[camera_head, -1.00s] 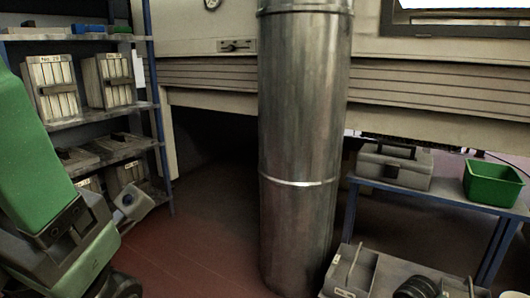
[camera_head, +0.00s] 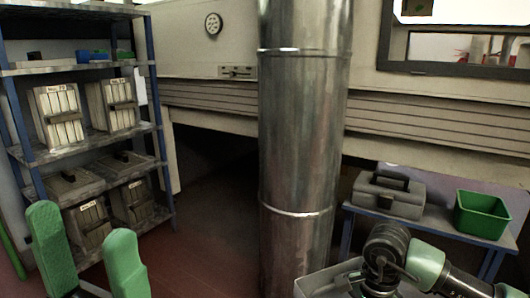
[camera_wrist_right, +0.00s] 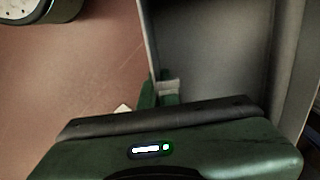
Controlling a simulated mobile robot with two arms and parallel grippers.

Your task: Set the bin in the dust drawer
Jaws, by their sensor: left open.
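A green open-topped bin (camera_head: 482,214) stands on the blue-legged table at the right in the head view, apart from both grippers. I cannot make out for certain which thing is the dust drawer. My left gripper (camera_head: 88,255) is at the lower left, its two green fingers wide apart with nothing between them. My right arm comes in at the lower right; its gripper's fingers are hidden there. In the right wrist view my right gripper (camera_wrist_right: 158,95) shows small green fingertips by the edge of a grey, deep-walled box (camera_wrist_right: 235,45). Whether they grip that edge is unclear.
A grey toolbox (camera_head: 390,193) is beside the green bin. A thick metal duct (camera_head: 297,130) stands upright in the middle. A shelf rack (camera_head: 90,150) with several grey boxes is at the left. Dark open space lies under the tunnel, left of the duct.

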